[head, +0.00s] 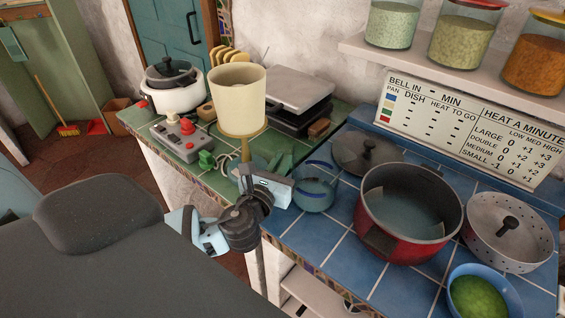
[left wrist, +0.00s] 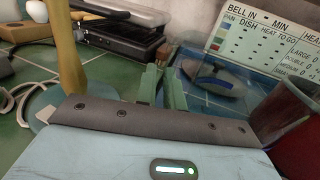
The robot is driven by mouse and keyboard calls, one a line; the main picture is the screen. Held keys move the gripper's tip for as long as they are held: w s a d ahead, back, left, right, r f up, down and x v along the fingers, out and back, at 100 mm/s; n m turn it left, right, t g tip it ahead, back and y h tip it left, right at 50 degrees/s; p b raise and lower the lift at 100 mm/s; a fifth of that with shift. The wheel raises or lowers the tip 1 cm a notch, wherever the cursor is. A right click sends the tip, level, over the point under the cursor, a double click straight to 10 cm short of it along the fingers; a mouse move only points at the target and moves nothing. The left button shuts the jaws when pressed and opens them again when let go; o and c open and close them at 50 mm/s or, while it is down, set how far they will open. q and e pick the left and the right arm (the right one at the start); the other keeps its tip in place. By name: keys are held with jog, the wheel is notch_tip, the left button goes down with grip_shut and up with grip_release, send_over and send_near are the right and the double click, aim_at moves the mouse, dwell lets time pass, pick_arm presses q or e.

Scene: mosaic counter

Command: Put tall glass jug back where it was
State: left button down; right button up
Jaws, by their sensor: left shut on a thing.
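The tall glass jug (head: 314,200) is clear with a bluish tint. It is at the left end of the blue-tiled counter, just left of the red pot. My left gripper (head: 284,164) reaches it from its left side and is shut on it, apparently at the handle. In the left wrist view the green fingers (left wrist: 163,80) point forward beside the clear glass jug (left wrist: 200,98), through which a pan lid shows. I cannot tell whether the jug's base touches the tiles. My right gripper is not in view.
The red pot (head: 410,225) stands close right of the jug, with a pan lid (head: 365,153) behind. A cream lamp (head: 241,98) rises behind my left wrist, near a dark grill (head: 290,115). A colander (head: 507,235) and blue bowl (head: 480,297) are farther right. Bare blue tiles lie in front.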

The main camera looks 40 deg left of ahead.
pick_arm(q)
jog(key=shift+r, duration=0.1)
jog(key=c, duration=1.5)
grip_release()
jog(key=shift+s, duration=0.1)
jog(key=v, duration=1.2)
jog(key=shift+b, duration=0.35)
